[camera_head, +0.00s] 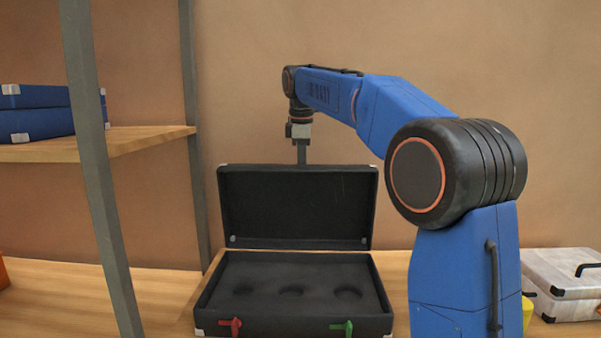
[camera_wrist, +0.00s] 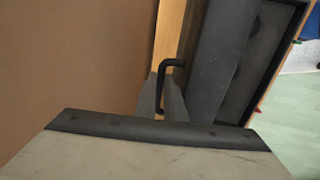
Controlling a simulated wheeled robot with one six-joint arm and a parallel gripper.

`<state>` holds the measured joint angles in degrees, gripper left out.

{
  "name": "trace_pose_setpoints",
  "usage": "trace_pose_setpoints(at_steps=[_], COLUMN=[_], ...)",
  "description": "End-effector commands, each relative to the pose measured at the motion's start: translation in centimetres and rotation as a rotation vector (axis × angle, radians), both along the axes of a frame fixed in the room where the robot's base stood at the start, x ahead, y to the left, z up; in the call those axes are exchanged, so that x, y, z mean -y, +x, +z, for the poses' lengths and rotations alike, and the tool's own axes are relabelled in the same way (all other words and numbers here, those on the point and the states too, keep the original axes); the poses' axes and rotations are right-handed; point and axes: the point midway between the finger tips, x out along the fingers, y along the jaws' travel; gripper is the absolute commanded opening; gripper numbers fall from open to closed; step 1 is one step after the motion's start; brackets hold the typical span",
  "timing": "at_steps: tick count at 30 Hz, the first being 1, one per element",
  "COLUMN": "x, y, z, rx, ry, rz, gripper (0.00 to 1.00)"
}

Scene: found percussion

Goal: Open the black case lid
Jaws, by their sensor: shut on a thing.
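The black case (camera_head: 292,325) stands on the wooden surface with its lid (camera_head: 297,205) raised roughly upright at the back. Its foam inside has three round hollows, and a red latch (camera_head: 232,326) and a green latch (camera_head: 343,328) sit at the front. My gripper (camera_head: 302,160) is at the middle of the lid's top edge. In the wrist view my gripper's fingers (camera_wrist: 163,103) are shut on a black bar handle (camera_wrist: 173,63) beside the lid (camera_wrist: 207,65). Part of the handle is hidden between the fingers.
A grey shelf post (camera_head: 97,165) stands left of the case, with blue cases (camera_head: 38,115) on a wooden shelf (camera_head: 120,140). A pale case (camera_head: 563,275) with black handles lies at the right. A wall is behind the lid. My arm crosses the right side.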

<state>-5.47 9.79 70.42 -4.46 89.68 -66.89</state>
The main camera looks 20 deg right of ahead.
Motion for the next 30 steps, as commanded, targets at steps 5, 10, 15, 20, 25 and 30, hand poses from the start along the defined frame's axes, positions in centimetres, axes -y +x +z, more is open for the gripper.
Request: trace_pose_setpoints(at_steps=[5,10,15,20,25,30], x=[0.8,1.2,1.5,1.6,1.6,1.7], y=[2.3,3.6,4.3,4.5,4.5,4.6], z=[-0.6,-1.0,-1.1,-1.1,-1.1,-1.2], rx=[0.001,0.006,0.01,0.011,0.012,0.011], ry=[0.0,-0.001,-0.003,-0.006,-0.006,-0.006], rz=[-0.001,-0.001,0.0,0.0,0.0,0.0], gripper=[0.0,0.0,0.0,0.0,0.0,0.28])
